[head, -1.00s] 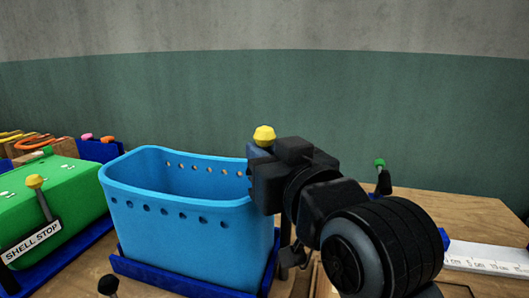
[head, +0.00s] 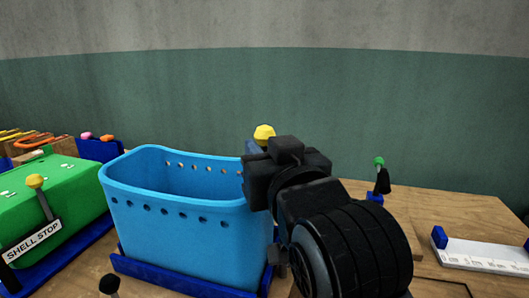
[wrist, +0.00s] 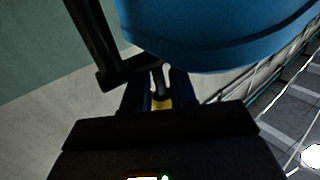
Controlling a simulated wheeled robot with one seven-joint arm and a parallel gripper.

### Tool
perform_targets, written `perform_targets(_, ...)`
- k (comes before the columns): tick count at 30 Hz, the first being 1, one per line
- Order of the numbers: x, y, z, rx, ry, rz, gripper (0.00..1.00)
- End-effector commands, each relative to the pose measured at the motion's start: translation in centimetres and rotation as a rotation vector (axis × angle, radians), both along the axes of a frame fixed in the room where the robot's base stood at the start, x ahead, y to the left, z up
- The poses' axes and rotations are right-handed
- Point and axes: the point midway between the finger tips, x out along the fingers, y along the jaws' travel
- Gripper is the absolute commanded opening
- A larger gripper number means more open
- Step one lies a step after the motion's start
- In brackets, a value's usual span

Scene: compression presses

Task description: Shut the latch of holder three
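No holder in view shows a readable number three, so I cannot tell which one it is. A yellow-knobbed lever (head: 264,132) stands behind my gripper (head: 262,172), its lower part hidden. A green-knobbed black lever (head: 380,176) stands to the right on a small blue base. My gripper is just right of the blue basket's upper rim, and its fingertips are hidden. In the wrist view a dark block fills the bottom, with a small yellow part (wrist: 161,103) between dark blue pieces above it. Nothing held can be made out.
A blue perforated basket (head: 185,230) sits in a dark blue tray. A green "SHELL STOP" box (head: 45,200) with a yellow-knobbed lever is at left. A white scale strip (head: 485,256) lies at right. The wooden table (head: 440,208) is clear around the green-knobbed lever.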

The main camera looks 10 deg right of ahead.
Motion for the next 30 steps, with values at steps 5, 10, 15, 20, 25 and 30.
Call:
perform_targets(5, -0.1, 0.0, 0.3, 0.002, -0.006, 0.001, 0.31)
perform_targets(10, 0.0, 0.0, 0.1, 0.000, -0.001, 0.001, 0.31)
perform_targets(15, -0.3, 0.0, 0.0, 0.000, 0.001, 0.001, 0.31)
perform_targets(20, -2.2, -0.4, -0.1, -0.001, 0.000, 0.001, 0.31)
perform_targets(25, -5.0, -1.0, -0.1, -0.001, -0.001, 0.001, 0.31)
perform_targets(30, -7.0, -1.3, 0.0, 0.001, -0.001, 0.001, 0.31)
